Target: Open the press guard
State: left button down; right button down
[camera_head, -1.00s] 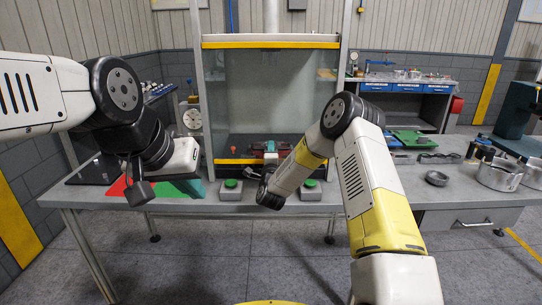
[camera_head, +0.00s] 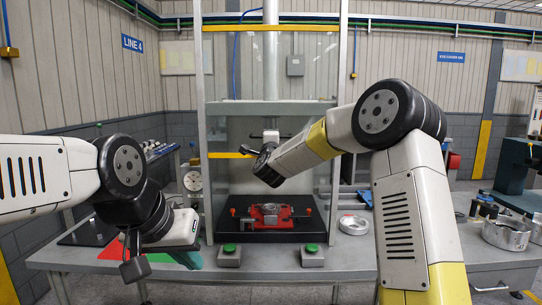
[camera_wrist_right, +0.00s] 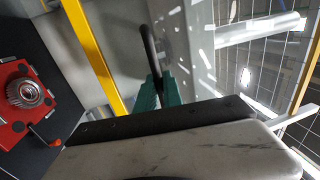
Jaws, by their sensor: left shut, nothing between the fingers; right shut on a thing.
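The press guard is a clear panel with a yellow lower bar (camera_head: 232,155), raised well above the press bed. My right gripper (camera_head: 271,138) is at the guard's front and shut on the guard's dark handle. In the right wrist view, the green fingertips (camera_wrist_right: 158,88) close around the black handle (camera_wrist_right: 149,45), beside the yellow bar (camera_wrist_right: 93,50). Below the guard, a red fixture (camera_head: 270,216) with a metal ring sits on the black press bed (camera_head: 242,235). It also shows in the right wrist view (camera_wrist_right: 30,98).
Two grey boxes with green buttons (camera_head: 229,256) (camera_head: 312,255) stand at the bench front. A metal ring (camera_head: 353,225) lies right of the press. Metal containers (camera_head: 506,233) stand farther right. Press posts (camera_head: 205,130) flank the opening.

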jog(key=shift+r, duration=0.9)
jog(key=c, duration=1.5)
grip_release()
jog(key=s+f, duration=0.1)
jog(key=s, duration=0.6)
jog(key=shift+s+f, duration=0.3)
